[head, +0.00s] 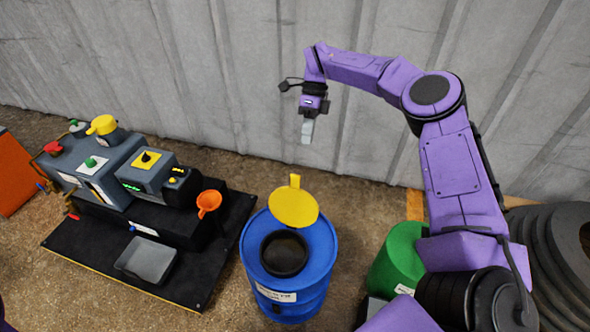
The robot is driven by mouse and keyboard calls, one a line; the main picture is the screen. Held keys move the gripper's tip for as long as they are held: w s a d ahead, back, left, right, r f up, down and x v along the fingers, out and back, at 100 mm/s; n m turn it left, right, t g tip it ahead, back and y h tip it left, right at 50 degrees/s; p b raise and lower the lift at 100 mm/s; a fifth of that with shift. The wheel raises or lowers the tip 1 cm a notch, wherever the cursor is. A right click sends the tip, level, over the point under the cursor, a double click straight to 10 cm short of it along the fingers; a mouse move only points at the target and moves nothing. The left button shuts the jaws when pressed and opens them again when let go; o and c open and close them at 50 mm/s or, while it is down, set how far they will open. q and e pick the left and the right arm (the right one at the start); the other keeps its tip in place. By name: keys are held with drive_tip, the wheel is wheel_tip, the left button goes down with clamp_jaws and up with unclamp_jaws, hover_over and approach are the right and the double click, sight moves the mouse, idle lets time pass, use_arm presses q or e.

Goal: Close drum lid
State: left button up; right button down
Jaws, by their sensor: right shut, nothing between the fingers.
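A blue drum (315,262) stands on the floor in the middle of the head view. Its round top opening (284,254) is dark and uncovered. The yellow drum lid (293,207) is raised at the far side of the opening, with a yellow tab standing up from its top edge. My right gripper (307,136) is in the air in front of the grey wall, above the lid in the picture and apart from it. Its pale fingers are shut with nothing between them. My left gripper is out of view.
A grey machine (100,165) with knobs, an orange funnel (209,202) and a grey tray (147,260) sits on a black base at left. A green container (396,258) stands right of the drum. Black coiled rings (560,250) lie far right. The corrugated wall (240,80) closes the back.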

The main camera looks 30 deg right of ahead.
drive_tip(key=s+a+f+b, duration=0.2)
drive_tip(key=s+a+f, duration=0.3)
drive_tip(key=f, duration=0.1)
drive_tip(key=shift+a+f, duration=0.3)
drive_tip(key=shift+a, duration=0.1)
drive_tip(key=shift+a+r, duration=0.1)
drive_tip(key=shift+a, duration=0.05)
